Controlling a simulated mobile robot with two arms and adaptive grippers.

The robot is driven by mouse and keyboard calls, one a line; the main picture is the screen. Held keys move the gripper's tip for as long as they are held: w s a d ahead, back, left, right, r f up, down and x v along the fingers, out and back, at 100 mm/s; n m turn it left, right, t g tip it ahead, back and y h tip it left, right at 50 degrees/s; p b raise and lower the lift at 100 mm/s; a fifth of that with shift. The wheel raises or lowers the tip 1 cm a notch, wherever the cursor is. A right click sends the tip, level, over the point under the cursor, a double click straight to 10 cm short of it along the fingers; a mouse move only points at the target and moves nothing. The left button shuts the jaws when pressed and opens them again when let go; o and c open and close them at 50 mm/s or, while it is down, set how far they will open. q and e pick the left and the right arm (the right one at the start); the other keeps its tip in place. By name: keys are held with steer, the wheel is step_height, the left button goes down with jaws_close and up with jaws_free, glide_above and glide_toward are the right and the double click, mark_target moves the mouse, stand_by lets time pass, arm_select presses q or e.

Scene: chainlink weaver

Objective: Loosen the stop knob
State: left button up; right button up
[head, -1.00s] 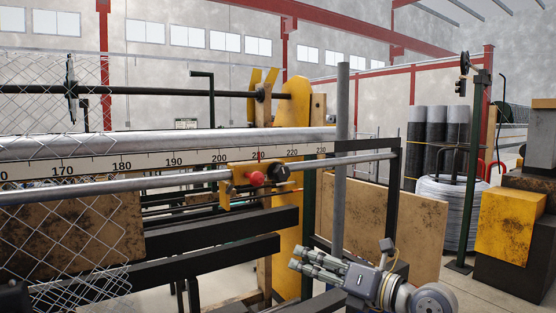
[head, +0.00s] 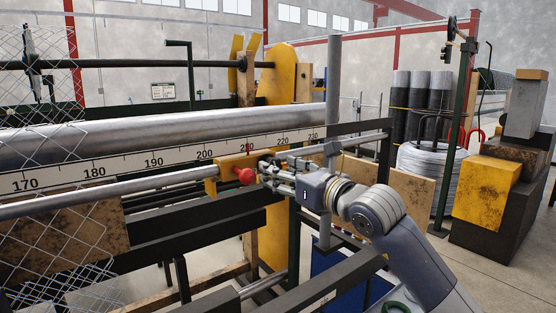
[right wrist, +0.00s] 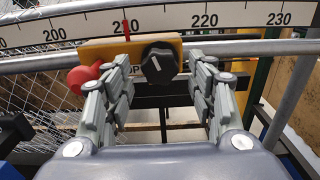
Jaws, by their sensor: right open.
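My right gripper (right wrist: 161,68) is open, with one finger on each side of the knob and a gap visible on both sides. In the head view my right gripper (head: 272,170) reaches the block from the right and largely hides the knob. My left gripper is not in view.
A thin steel rail (head: 120,191) and a thick roller (head: 150,128) run alongside. Chain-link mesh (head: 50,250) hangs at left. Dark beams (head: 200,238) lie below.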

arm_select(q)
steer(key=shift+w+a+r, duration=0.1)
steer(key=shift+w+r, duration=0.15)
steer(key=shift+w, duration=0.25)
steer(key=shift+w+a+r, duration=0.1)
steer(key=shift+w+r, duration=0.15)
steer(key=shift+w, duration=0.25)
arm_select(e)
steer(key=shift+w+a, duration=0.4)
steer(key=shift+w, duration=0.15)
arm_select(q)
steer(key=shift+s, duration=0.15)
arm_select(e)
steer(key=shift+c, duration=0.8)
steer(key=c, duration=0.9)
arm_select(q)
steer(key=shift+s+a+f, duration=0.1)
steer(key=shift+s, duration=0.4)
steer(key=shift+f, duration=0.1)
